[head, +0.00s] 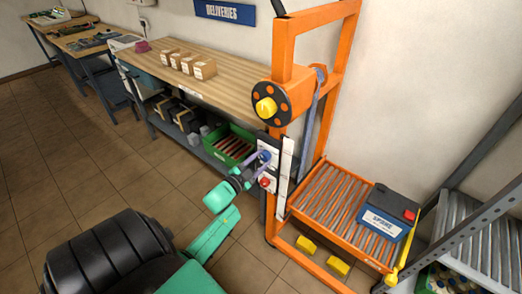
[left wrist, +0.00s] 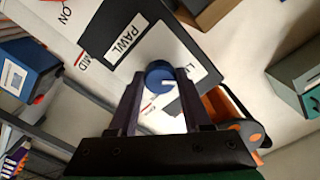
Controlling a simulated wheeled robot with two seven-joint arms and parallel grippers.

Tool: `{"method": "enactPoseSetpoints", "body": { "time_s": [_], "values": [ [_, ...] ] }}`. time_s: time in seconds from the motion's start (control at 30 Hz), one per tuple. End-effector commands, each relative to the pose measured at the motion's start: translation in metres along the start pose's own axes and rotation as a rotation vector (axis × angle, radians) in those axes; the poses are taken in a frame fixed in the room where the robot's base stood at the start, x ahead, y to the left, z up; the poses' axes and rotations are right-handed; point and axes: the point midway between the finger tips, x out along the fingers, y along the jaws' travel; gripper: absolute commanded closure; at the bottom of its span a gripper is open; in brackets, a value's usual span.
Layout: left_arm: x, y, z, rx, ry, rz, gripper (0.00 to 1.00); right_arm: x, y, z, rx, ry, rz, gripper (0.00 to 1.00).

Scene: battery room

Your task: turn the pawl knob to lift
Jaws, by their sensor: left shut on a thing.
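The pawl knob (left wrist: 160,77) is a round blue knob on a dark plate with a white label (left wrist: 125,45) reading "PAWL". Part of another label, "LI...", shows beside the knob, and the rest is hidden by a finger. My left gripper (left wrist: 160,88) is shut on the knob, one finger on each side. In the head view the knob (head: 264,156) is on the panel (head: 268,182) of an orange lift frame, with my left gripper (head: 252,166) reaching it from the lower left. A red knob (head: 265,182) sits just below. My right gripper is not in view.
The orange frame (head: 283,100) carries a yellow-centred wheel (head: 266,107) and a roller bed (head: 325,196) with a battery labelled "SPARE" (head: 385,212). A wooden bench (head: 225,88) stands behind. Open tiled floor (head: 70,160) lies at the left.

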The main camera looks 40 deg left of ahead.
Motion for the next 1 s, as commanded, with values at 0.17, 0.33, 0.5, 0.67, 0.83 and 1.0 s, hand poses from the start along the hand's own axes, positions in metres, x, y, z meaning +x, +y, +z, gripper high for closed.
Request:
{"method": "enactPoseSetpoints", "body": {
  "time_s": [0.17,0.33,0.5,0.67,0.83,1.0],
  "values": [
    [-0.0004,0.0006,0.0008,-0.029,-0.002,0.001,1.0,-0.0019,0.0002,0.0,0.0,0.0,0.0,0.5],
    [-0.0005,0.0009,0.0011,-0.037,-0.002,0.001,1.0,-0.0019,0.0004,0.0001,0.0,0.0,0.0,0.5],
    [-0.0005,0.001,0.0011,-0.037,-0.002,0.001,1.0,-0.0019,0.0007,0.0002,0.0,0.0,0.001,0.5],
    [-0.0005,0.001,0.001,-0.037,-0.002,0.001,0.21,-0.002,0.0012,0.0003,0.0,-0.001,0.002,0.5],
    [-0.0003,0.0007,0.0006,-0.035,-0.001,0.001,0.21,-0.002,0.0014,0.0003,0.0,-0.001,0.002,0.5],
    [-0.0021,0.0007,0.0005,-0.035,-0.001,0.001,0.21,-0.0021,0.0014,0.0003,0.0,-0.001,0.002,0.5]
  ]
}}
